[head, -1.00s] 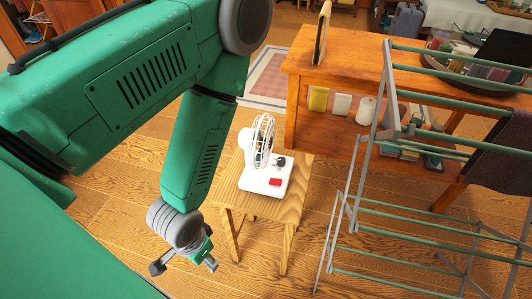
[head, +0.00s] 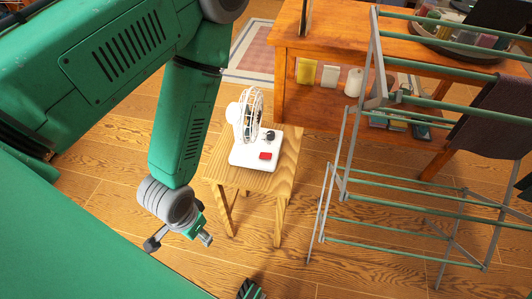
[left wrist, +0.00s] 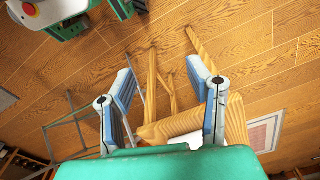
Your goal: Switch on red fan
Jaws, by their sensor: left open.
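The fan (head: 252,117) is white with a wire cage. Its white base (head: 246,154) has a red switch (head: 265,156) and a dark knob (head: 269,136). It stands upright on a small wooden stool (head: 285,165). My left gripper (head: 180,240) is open and empty, left of the stool and nearer to me, apart from the fan. In the left wrist view, the open fingers (left wrist: 162,85) have the stool (left wrist: 185,122) beyond them. A small white patch, perhaps the fan base, shows there, mostly hidden by my gripper. My right gripper does not show clearly.
A grey and green drying rack (head: 400,205) stands right of the stool, with a dark cloth (head: 490,115) on it. A wooden table (head: 335,40) with shelf items is behind. A patterned rug (head: 252,50) lies at the back. Wooden floor around the stool's front is clear.

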